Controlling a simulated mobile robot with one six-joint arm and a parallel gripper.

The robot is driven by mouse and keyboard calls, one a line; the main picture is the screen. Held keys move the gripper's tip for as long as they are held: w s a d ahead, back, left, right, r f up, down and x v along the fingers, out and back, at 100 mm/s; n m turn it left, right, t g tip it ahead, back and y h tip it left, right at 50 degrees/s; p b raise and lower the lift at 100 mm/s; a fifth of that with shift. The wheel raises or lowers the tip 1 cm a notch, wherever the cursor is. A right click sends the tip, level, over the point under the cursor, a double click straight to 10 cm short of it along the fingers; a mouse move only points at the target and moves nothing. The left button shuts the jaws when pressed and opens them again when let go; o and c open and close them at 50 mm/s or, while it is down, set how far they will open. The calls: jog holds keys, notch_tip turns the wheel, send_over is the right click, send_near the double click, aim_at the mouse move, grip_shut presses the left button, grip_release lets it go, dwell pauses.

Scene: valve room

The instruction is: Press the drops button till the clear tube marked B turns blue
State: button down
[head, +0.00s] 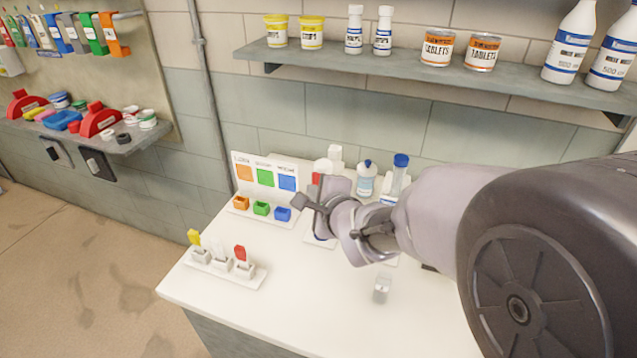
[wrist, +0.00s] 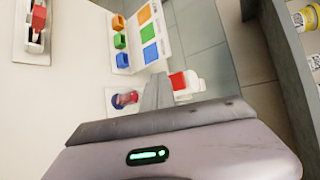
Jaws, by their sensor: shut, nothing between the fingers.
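My gripper (head: 312,203) is shut and empty above the white bench, and its fingers also show in the wrist view (wrist: 158,90). A white device with a red part (head: 315,179) stands behind it; the red part also shows in the wrist view (wrist: 178,82), right of the fingers. A small blue and red round item (wrist: 125,99) sits on a white base left of the fingers; the arm mostly hides that base in the head view. A clear small vessel (head: 382,288) stands on the bench front. No B mark is legible, and I cannot tell which part is the drops button.
A colour board (head: 265,178) has orange, green and blue boxes before it. A white rack (head: 225,266) holds yellow, white and red items at the bench's left. Bottles (head: 366,178) stand at the back. A shelf (head: 400,68) with tubs and bottles runs above.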

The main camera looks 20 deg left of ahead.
jog(key=s+b, duration=0.3)
jog(key=s, duration=0.2)
jog(key=shift+a, duration=0.2)
dwell(0.3)
dwell(0.3)
